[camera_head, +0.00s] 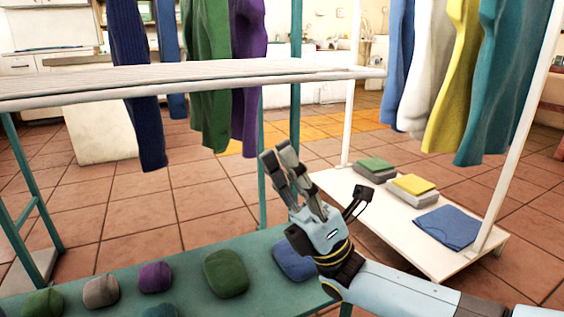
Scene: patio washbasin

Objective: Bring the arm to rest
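My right gripper (318,172) is in the middle of the head view, on an arm (400,293) that comes in from the lower right. Its fingers point up and away, with two on the left and one on the right spread apart. It is open and I see nothing held between the fingers. It is in front of the gap between the teal low shelf (120,272) and the white low shelf (345,212). It hides part of a blue bundle (292,262) on the teal shelf. My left gripper is not in view.
Several rolled bundles, including a green one (226,273), lie on the teal shelf. Folded cloths, including a blue one (447,228), lie on the white shelf. Garments hang above, such as purple trousers (247,90) and a yellow one (452,85). A slatted upper rack (190,78) crosses the left.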

